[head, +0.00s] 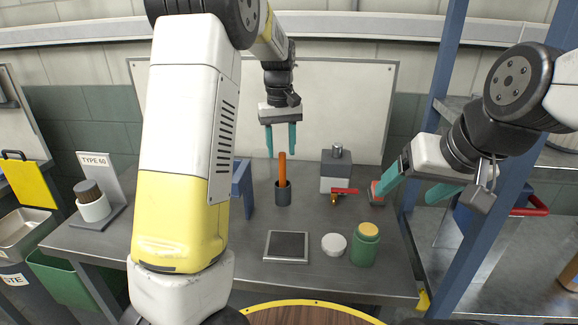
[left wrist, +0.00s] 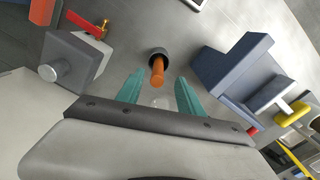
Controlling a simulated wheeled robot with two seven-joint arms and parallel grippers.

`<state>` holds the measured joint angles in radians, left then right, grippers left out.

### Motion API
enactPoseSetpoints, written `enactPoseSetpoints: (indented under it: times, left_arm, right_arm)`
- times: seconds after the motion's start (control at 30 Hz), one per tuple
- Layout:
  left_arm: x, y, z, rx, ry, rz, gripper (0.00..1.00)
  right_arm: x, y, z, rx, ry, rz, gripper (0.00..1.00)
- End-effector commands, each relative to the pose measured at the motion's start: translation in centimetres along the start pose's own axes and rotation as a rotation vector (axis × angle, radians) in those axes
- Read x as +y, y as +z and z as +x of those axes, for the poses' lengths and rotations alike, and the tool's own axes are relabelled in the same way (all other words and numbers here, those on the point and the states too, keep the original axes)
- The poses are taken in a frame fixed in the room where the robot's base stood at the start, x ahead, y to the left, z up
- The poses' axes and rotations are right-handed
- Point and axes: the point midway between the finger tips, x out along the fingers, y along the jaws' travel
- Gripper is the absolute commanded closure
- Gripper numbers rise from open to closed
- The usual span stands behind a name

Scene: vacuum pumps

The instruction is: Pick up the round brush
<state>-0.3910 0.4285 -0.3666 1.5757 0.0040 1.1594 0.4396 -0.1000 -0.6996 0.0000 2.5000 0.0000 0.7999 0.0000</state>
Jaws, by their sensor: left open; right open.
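An orange handle (head: 282,168) stands upright in a dark grey cup (head: 283,194) on the table; I take it for the round brush, its head hidden in the cup. My left gripper (head: 281,140) points down just above the handle, open and empty. In the left wrist view the handle (left wrist: 157,72) rises from the cup (left wrist: 158,53) toward the gap between the left gripper's teal fingers (left wrist: 159,98), apart from both as far as I can tell. My right gripper (head: 415,189) is open and empty at the table's right side.
A blue bracket (head: 243,188) stands left of the cup. A grey block with a metal knob (head: 336,172) and a red-levered valve (head: 345,191) stand right of it. A dark square pad (head: 287,246), white lid (head: 334,244) and green jar (head: 365,248) sit in front.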

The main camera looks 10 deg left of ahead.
Motion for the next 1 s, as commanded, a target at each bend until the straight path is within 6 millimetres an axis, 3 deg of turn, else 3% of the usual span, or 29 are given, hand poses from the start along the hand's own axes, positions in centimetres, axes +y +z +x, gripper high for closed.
enactPoseSetpoints:
  times: [0.7,0.97,1.0]
  left_arm:
    - [0.2,-0.2,8.2,-0.007,-0.019,-0.010,0.56]
    - [0.2,-0.3,8.4,-0.005,-0.018,-0.010,0.56]
    - [0.2,-0.3,8.4,-0.005,-0.018,-0.010,0.62]
  right_arm:
    - [0.0,0.0,0.0,0.000,0.000,0.000,0.24]
    - [0.0,0.0,0.0,0.000,0.000,0.000,0.24]
    - [0.0,0.0,0.0,0.000,0.000,0.000,0.24]
